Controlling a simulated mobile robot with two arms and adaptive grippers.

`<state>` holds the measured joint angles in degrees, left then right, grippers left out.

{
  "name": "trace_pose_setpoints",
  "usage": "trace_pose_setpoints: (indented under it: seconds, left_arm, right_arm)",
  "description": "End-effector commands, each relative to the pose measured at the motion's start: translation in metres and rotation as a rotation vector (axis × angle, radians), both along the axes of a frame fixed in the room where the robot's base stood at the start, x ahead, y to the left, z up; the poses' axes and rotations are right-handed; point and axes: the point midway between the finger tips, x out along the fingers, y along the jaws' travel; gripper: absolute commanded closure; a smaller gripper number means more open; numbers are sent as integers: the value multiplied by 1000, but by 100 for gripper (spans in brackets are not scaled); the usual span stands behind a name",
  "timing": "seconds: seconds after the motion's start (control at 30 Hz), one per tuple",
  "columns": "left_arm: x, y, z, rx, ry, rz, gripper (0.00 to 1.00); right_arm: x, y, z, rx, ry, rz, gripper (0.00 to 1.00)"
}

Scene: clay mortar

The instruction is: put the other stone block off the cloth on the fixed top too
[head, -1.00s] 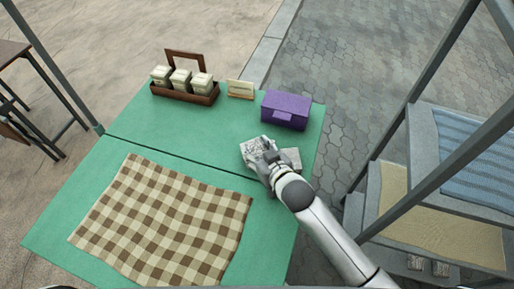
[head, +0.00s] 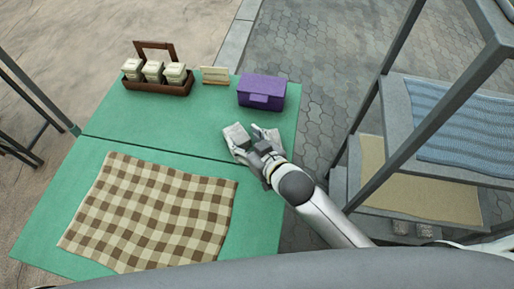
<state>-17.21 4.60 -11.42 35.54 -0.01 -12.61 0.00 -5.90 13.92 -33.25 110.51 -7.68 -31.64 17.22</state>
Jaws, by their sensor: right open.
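A pale grey stone block (head: 236,136) lies on the green table's far section, near its right edge. My right gripper (head: 264,134) is open, just right of this block and low over the table. A second pale block stood here in the earlier view; my gripper now covers that spot, and I cannot tell its pale parts from the block. The brown-and-cream checked cloth (head: 150,212) lies on the near section, with no block on it. A dark seam divides the table's far section (head: 190,115) from the near section. My left gripper is out of view.
A brown wooden carrier (head: 160,87) with three pale jars, a small sign (head: 215,75) and a purple box (head: 262,92) stand along the far edge. A metal shelf rack (head: 375,100) stands at right, with small grey blocks (head: 401,228) low down. The far section's middle is clear.

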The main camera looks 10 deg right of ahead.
Motion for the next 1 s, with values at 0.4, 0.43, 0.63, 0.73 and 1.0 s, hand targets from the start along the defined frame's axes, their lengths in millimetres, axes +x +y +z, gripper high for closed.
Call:
trace_pose_setpoints:
  seconds: [0.4, 0.43, 0.63, 0.73, 1.0]
  left_arm:
    - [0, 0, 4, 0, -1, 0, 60]
    - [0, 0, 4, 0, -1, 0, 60]
    - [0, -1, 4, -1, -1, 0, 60]
    - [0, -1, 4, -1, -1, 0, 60]
    - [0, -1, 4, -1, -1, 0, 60]
  right_arm:
    - [-50, -26, 24, 0, -1, -1, 41]
    - [-51, -27, 25, 0, -1, -1, 41]
    - [-53, -28, 26, 0, -2, -2, 41]
    - [-53, -28, 26, 1, -2, -1, 41]
    - [-53, -28, 26, 1, -2, -1, 41]
